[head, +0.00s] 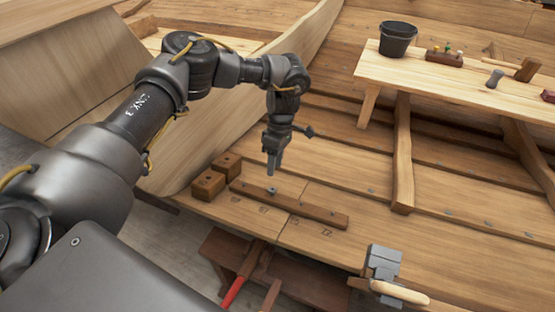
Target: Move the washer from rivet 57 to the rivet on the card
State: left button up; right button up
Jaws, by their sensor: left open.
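My left gripper (271,167) points down over a brown wooden strip (310,206) on the hull planking, and its jaws are open. A small grey round piece (272,191) sits on the strip just below the fingertips, apart from them; it may be the washer on a rivet, but it is too small to be sure. Dark numbers are marked on the plank in front of the strip, too small to read surely. I cannot make out rivet 57 or the card. My right gripper is not in view.
Two wooden blocks (209,184) stand left of the strip. A grey metal tool with a pale handle (400,292) is at the lower right. A bench (440,88) at the back right holds a black bucket (397,39), a small rack (445,58) and a mallet (527,69).

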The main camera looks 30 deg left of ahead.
pick_arm(q)
jog(key=b, duration=0.2)
send_over(272, 190)
jog(key=w, duration=0.2)
jog(key=x, duration=0.2)
jog(key=w+x, duration=0.1)
jog(key=x, duration=0.1)
jog(key=shift+s+a+f, duration=0.1)
jog(key=shift+a+f, duration=0.1)
jog(key=shift+f, duration=0.1)
jog(key=shift+x, duration=0.95)
jog(key=shift+s+f+b, duration=0.1)
jog(key=shift+f+b, duration=0.3)
jog(key=shift+s+d+f, duration=0.1)
jog(key=shift+d+f, duration=0.1)
jog(key=shift+f, duration=0.3)
jog(key=c, duration=0.8)
jog(key=shift+o, duration=0.2)
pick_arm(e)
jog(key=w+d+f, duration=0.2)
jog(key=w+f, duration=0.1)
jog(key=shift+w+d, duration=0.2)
